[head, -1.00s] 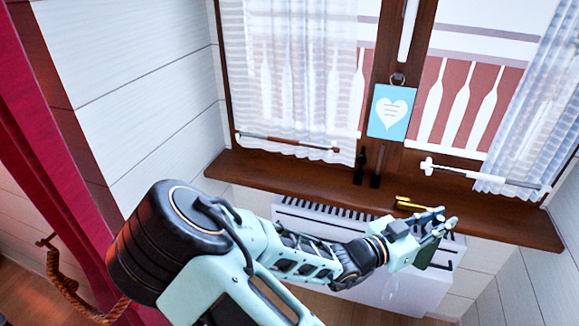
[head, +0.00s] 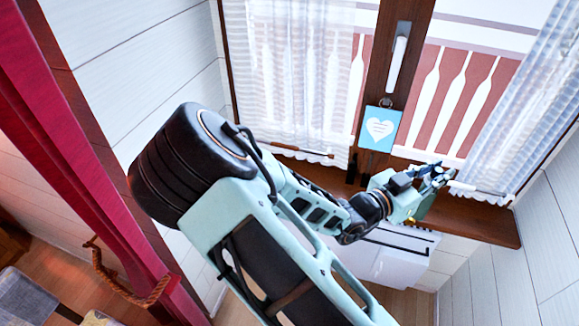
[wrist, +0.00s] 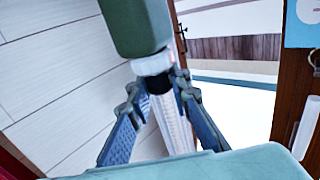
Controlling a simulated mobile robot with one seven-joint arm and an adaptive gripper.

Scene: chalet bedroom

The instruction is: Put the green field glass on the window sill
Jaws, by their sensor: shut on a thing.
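My gripper (head: 432,180) is shut on the green field glass (head: 425,206), whose green body is partly hidden behind the fingers in the head view. In the wrist view the field glass (wrist: 136,25) is a dark green cylinder with a pale ring at its near end, between the fingertips of my gripper (wrist: 160,88). The brown wooden window sill (head: 480,222) runs below the window. In the head view my gripper and the field glass overlap the sill; their exact height above it is hard to tell.
A white radiator (head: 385,262) is under the sill. A blue card with a heart (head: 380,128) hangs on the window's middle post. Sheer curtains (head: 285,75) hang on both sides, and a red curtain (head: 85,170) is at left. The right end of the sill looks clear.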

